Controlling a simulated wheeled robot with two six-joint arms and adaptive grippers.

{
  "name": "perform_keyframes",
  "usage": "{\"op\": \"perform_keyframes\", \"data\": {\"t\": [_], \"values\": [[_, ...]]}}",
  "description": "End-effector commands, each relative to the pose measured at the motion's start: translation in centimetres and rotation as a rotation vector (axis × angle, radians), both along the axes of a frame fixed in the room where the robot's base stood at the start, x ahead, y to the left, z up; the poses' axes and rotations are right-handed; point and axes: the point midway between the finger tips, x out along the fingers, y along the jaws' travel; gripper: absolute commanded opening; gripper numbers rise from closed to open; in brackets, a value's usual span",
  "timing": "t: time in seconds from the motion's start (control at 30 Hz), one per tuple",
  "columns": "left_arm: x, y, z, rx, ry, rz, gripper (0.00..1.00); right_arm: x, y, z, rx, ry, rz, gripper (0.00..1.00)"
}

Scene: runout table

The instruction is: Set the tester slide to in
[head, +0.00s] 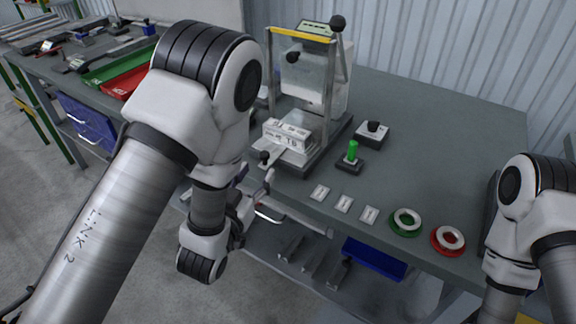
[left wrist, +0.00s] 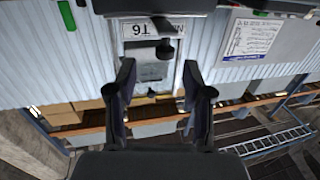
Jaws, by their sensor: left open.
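The tester (head: 328,100) is a metal frame with a yellow-edged top, a clear guard and a black-knobbed lever. Its slide (head: 270,150) is a pale plate that sticks out at the front, with a black knob (head: 265,157) at its outer end. A white block marked T6 (head: 288,134) sits behind the knob. My left gripper (head: 262,192) is just in front of and below the knob, partly hidden by my arm. In the left wrist view it (left wrist: 158,78) is open and empty, with a black knob (left wrist: 165,50) beyond the fingertips. My right gripper is out of view.
A green button post (head: 352,152) and a black-knobbed box (head: 373,133) stand right of the tester. Several small white plates (head: 343,204), a green ring (head: 406,222) and a red ring (head: 448,240) lie along the front edge. Green and red trays (head: 118,70) are at left.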

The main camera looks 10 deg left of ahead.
Motion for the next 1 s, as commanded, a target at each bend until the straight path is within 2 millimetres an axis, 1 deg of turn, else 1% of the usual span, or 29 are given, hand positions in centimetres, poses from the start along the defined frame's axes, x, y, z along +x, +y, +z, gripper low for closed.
{"op": "perform_keyframes", "data": {"t": [0.07, 0.17, 0.3, 0.43, 0.53, 0.73, 0.77, 0.8, 0.87, 0.9, 1.0], "values": [[0.6, 0.0, 0.5, -0.002, -0.006, 0.002, 0.51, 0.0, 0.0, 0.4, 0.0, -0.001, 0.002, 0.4], [2.1, -0.2, 0.7, -0.003, -0.006, 0.002, 0.51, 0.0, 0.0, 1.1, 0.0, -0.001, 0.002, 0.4], [4.9, -0.5, 0.6, -0.001, -0.003, 0.003, 0.51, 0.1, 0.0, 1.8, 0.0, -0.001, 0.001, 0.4], [6.9, -0.8, 0.5, -0.001, -0.002, 0.003, 0.51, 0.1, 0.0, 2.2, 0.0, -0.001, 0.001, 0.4], [7.6, -0.8, 0.4, -0.001, -0.001, 0.003, 0.51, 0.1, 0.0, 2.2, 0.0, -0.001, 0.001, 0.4], [7.7, -0.8, 0.2, -0.001, 0.001, 0.003, 0.51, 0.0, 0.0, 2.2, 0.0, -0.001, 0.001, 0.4], [7.7, -0.8, 0.2, -0.001, 0.001, 0.003, 0.48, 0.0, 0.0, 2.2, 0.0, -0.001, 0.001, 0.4], [7.7, -0.8, 0.2, -0.001, 0.001, 0.003, 0.34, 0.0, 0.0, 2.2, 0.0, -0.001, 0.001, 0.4], [7.7, -0.8, 0.2, -0.001, 0.001, 0.003, 0.12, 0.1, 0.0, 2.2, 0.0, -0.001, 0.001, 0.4], [7.7, -0.8, 0.2, -0.001, 0.001, 0.003, 0.0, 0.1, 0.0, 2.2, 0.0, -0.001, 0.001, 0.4], [7.7, -0.8, 0.2, -0.001, 0.001, 0.003, 0.0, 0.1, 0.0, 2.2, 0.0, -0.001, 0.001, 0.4]]}}
